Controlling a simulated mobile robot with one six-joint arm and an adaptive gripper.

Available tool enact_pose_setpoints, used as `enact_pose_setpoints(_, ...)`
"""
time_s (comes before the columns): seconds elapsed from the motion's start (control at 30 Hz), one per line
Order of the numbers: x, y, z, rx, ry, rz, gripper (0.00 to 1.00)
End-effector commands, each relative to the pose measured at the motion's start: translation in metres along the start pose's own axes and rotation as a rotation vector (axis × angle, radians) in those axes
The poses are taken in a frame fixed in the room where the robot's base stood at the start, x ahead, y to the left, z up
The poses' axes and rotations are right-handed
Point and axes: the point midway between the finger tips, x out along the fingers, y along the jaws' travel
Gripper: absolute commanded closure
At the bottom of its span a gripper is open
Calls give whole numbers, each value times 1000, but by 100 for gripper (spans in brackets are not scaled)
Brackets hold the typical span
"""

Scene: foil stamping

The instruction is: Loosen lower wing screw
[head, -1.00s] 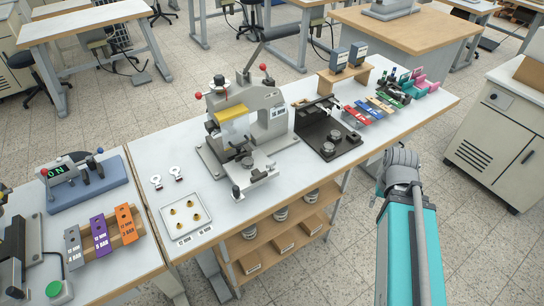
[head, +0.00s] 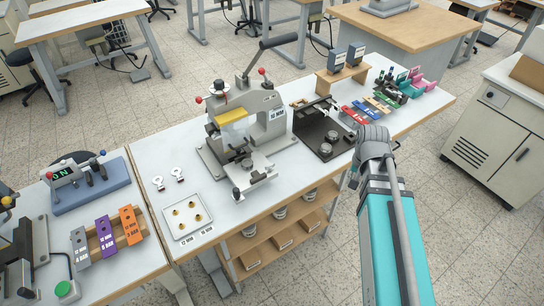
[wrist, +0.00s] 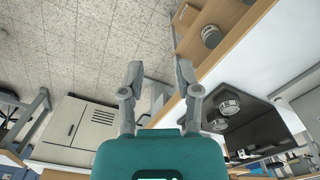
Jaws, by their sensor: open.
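The grey stamping press (head: 268,118) stands on the white-topped bench in the head view, with a yellow plate (head: 232,116) at its front. Small knobs and a lower front table (head: 245,182) show on it, but I cannot tell which small part is the lower wing screw. My gripper (wrist: 158,78) is open and empty in the wrist view, its two fingers apart over floor and the bench edge. In the head view my arm reaches up from the lower right, right of the press, and hides the fingers. The press is not clearly visible in the wrist view.
A black plate (head: 333,151) with round metal pieces lies right of the press; it also shows in the wrist view (wrist: 262,122). A white tray (head: 190,232) with small brass pieces lies left. Below are shelves (head: 262,243) with rolls. Floor before the bench is clear.

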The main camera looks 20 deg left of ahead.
Motion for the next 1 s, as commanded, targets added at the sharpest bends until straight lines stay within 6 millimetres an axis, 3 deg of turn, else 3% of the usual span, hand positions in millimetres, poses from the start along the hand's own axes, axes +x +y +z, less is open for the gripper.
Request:
enact_pose_setpoints(0.03,-16,-20,-6,23,0,0,57)
enact_pose_setpoints(0.27,-49,-100,-10,174,0,0,57)
enact_pose_setpoints(0.6,-95,-219,7,394,0,0,57)
enact_pose_setpoints(0.8,-109,-262,20,480,0,0,57)
enact_pose_setpoints(1.0,-112,-277,27,513,0,0,57)
